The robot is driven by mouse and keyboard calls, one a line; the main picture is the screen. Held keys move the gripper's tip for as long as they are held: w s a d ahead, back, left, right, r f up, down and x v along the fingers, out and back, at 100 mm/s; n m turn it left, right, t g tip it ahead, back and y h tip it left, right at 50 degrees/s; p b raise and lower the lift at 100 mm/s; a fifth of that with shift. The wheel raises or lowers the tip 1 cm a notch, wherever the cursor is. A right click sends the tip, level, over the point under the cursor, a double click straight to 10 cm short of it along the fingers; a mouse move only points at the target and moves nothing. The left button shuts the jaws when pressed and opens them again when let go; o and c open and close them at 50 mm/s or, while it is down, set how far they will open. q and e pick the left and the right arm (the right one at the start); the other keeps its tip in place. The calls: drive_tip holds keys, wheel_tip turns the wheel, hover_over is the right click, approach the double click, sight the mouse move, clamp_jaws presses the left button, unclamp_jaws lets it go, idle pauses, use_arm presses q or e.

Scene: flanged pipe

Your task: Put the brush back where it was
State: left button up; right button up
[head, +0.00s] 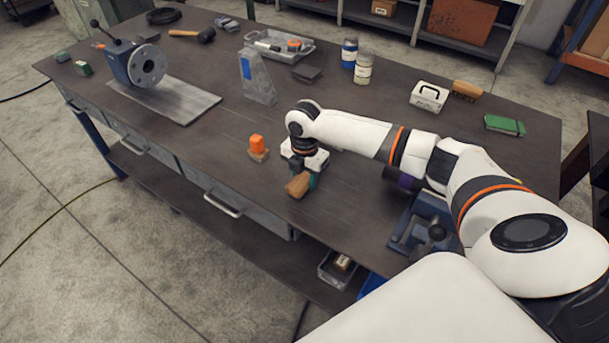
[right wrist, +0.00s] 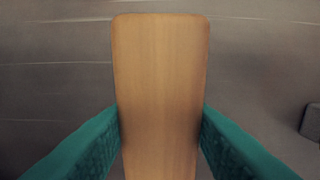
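My right gripper (head: 308,181) is low over the front middle of the bench. Its teal fingers (right wrist: 160,140) press on both sides of a brush (head: 298,186), whose plain wooden body fills the middle of the right wrist view (right wrist: 162,90). No bristles show on it, and I cannot tell whether it touches the bench. A second brush-like wooden block with a dark underside (head: 466,90) lies at the back right. My left gripper is out of view.
An orange piece on a wooden base (head: 258,147) stands just left of my gripper. A grey angled bracket (head: 257,78), two jars (head: 363,69) and a white box (head: 428,97) stand behind. The flanged pipe fixture (head: 147,66) is far left. The front-left bench top is clear.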

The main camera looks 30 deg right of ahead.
sight(304, 175)
drive_tip(key=o, duration=0.5)
drive_tip(key=shift+c, duration=0.2)
wheel_tip(304, 175, up, 12)
drive_tip(key=b, duration=0.1)
drive_tip(key=shift+r, duration=0.15)
idle(0.4)
